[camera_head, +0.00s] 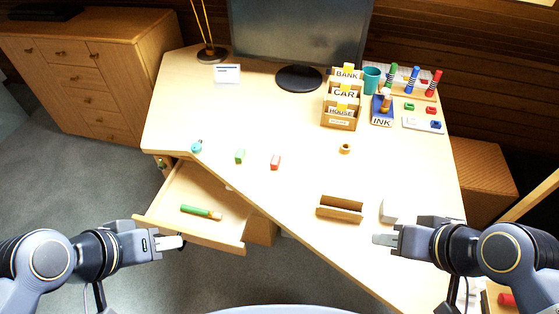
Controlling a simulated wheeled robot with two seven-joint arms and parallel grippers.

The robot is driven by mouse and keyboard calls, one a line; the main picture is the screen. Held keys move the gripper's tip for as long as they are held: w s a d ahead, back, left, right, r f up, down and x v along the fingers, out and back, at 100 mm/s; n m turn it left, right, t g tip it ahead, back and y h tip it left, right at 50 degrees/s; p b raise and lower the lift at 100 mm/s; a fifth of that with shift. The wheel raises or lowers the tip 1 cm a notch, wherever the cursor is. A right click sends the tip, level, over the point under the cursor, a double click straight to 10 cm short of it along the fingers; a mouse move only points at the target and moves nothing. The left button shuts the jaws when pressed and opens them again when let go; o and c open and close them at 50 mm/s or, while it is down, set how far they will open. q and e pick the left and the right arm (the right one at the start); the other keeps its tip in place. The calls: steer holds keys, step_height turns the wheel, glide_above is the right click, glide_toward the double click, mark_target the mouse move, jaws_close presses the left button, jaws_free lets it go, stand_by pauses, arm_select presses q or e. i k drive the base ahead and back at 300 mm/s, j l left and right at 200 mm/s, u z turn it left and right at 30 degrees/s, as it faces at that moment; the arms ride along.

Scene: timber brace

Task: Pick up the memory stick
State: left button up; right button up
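I cannot tell for certain which thing is the memory stick. A small green block (239,156) and a small red block (275,162) lie apart on the middle of the desk. My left gripper (178,242) is at the front edge of the open drawer, well below the blocks in the picture. My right gripper (380,240) is over the desk's front right part, below a small wooden holder (340,208). Nothing shows in either gripper, and the finger gap cannot be made out.
The open drawer (228,228) holds a green stick-shaped item (201,212). A teal item (196,146) and a small wooden ring (345,148) lie on the desk (290,125). Labelled boxes (340,116), an ink pad (382,112) and a small tray (421,125) stand at the back right.

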mark_target(275, 163)
steer(key=i+j+u, duration=0.2)
steer(key=u, duration=0.2)
steer(key=i+j+u, duration=0.3)
steer(key=u, duration=0.15)
